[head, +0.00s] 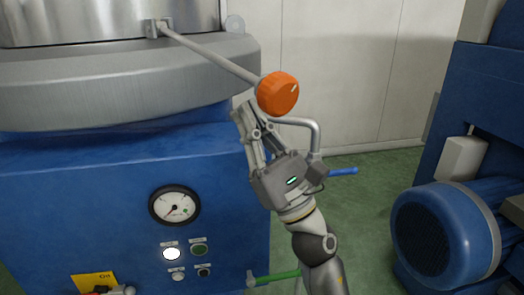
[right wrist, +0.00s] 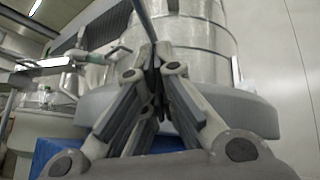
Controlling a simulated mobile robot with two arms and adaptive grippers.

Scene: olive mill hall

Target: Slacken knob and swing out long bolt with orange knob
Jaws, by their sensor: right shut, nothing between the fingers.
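The long bolt (head: 212,57) is a grey rod running from a bracket (head: 158,28) on the steel drum down and right to the orange knob (head: 278,93). It is swung out, with the knob standing clear of the machine's rounded rim in the picture. My right gripper (head: 245,110) is just below and left of the knob. Its fingers are shut with nothing between them. In the right wrist view the fingertips (right wrist: 156,67) meet in front of the drum, and the orange knob does not show. My left gripper is not in view.
The blue machine body (head: 90,190) carries a gauge (head: 174,206) and several buttons. A bent grey pipe (head: 315,130), a blue-handled lever (head: 343,172) and a green-handled one (head: 278,278) are near my right arm. A blue motor (head: 440,230) stands right. Green floor is free between.

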